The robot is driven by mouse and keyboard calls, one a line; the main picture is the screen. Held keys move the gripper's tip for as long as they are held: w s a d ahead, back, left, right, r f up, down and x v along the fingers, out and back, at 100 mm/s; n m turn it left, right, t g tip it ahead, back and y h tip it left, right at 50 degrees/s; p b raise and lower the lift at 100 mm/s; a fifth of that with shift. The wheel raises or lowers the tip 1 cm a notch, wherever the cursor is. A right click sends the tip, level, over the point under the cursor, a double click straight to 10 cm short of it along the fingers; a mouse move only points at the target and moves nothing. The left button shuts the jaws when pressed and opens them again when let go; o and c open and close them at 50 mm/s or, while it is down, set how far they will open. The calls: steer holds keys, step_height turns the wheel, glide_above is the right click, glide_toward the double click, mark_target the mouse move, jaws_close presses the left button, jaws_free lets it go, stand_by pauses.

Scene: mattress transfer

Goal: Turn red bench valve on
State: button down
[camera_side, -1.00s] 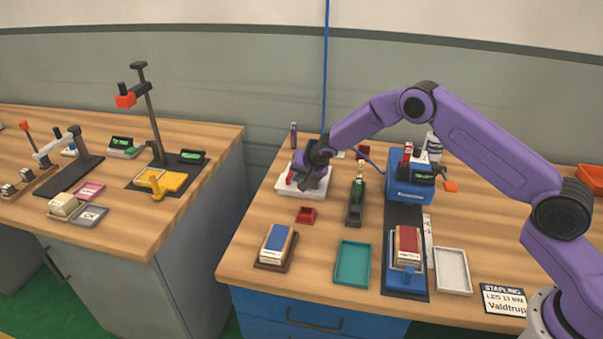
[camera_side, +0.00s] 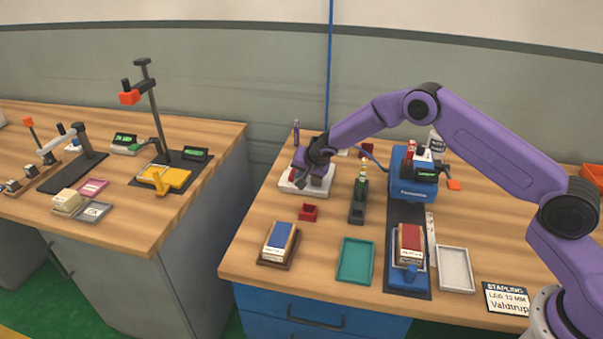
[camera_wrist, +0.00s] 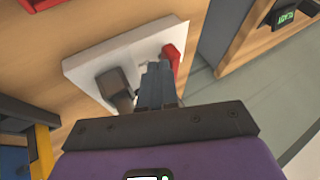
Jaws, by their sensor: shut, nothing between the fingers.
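The red bench valve handle (camera_wrist: 172,56) shows in the wrist view as a small red lever at the far right corner of a white base plate (camera_wrist: 92,68). My gripper (camera_wrist: 158,72) is shut and empty, its fingertips just left of the red handle and very close to it. I cannot tell whether they touch. A dark grey fitting (camera_wrist: 114,88) stands on the same plate, left of my fingers.
A small red tray (camera_side: 308,213) lies in front of the plate. A black stand (camera_side: 357,205) and a blue stapling machine (camera_side: 413,185) are to the right. A blue hose (camera_side: 331,70) hangs behind. A teal tray (camera_side: 355,262) lies nearer the front edge.

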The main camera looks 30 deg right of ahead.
mark_target(291, 176)
steer(key=shift+a+m+h, duration=0.25)
steer(key=shift+m+h, duration=0.05)
steer(key=shift+m, duration=0.2)
steer(key=shift+w+a+m+h, duration=0.1)
steer(key=shift+a+m+h, duration=0.55)
steer(key=shift+m, duration=0.45)
steer(key=m+h, duration=0.1)
steer(key=a+m+g+h, duration=0.1)
steer(key=m, duration=0.1)
steer(key=w+m+h, duration=0.1)
steer(key=m, duration=0.1)
steer(key=shift+a+g, duration=0.2)
steer(key=shift+g, duration=0.2)
steer(key=shift+w+a, duration=0.5)
steer(key=shift+w, duration=0.2)
steer(key=shift+w+a, duration=0.15)
steer(key=shift+w, duration=0.6)
steer(key=shift+d, duration=0.2)
